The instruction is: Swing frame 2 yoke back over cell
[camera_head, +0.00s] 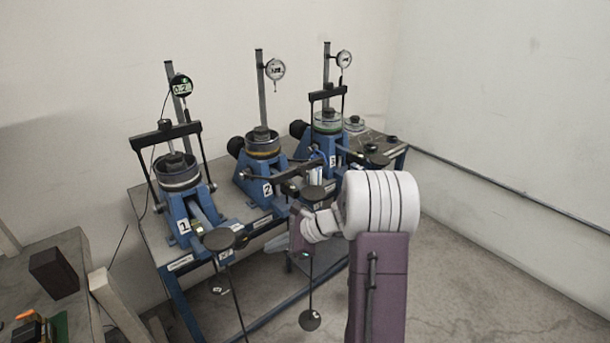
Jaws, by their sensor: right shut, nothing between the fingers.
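Frame 2 (268,187) is the middle blue lever frame, marked with a "2". Its round cell (263,146) sits on top, uncovered by any crossbar. Frame 2's dark yoke (288,173) is swung down to the front, its bar lying low over the lever side of the frame. My right arm reaches in from the lower right. My right gripper (296,216) is shut and empty, in front of frame 2 and below the yoke bar. The arm's wrist hides part of it, and I cannot tell whether it touches anything. My left gripper is out of view.
Frame 1 (187,212) at left and frame 3 (331,149) at right have yokes upright over their cells. Dial gauges (275,69) stand on posts behind. A hanger with a disc weight (310,320) hangs in front of the bench. A side table (30,275) stands at left.

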